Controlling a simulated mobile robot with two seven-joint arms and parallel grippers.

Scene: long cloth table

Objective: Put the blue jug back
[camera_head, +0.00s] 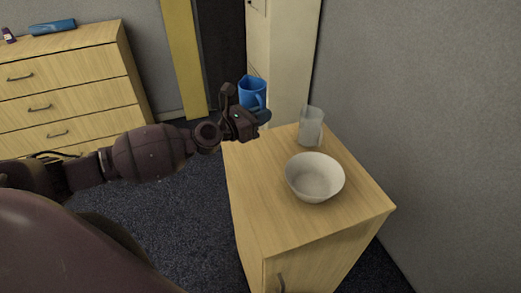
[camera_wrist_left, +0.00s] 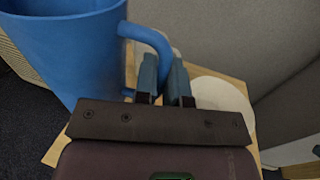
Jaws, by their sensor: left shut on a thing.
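The blue jug (camera_head: 251,91) is held up in the air at the far left corner of a small wooden cabinet (camera_head: 262,210). My left gripper (camera_head: 261,116) is shut on the jug's handle. In the left wrist view the jug (camera_wrist_left: 75,45) fills the upper left, with its handle reaching right to the fingers (camera_wrist_left: 164,82). The jug looks roughly upright in the head view. Its base is hidden behind the gripper there. My right gripper is in neither view.
A clear grey jug (camera_head: 311,128) stands at the cabinet's back, and a white bowl (camera_head: 315,177) sits in front of it. The cabinet's left and front top is bare. A grey wall is close on the right. A wooden drawer chest (camera_head: 60,85) stands at the far left.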

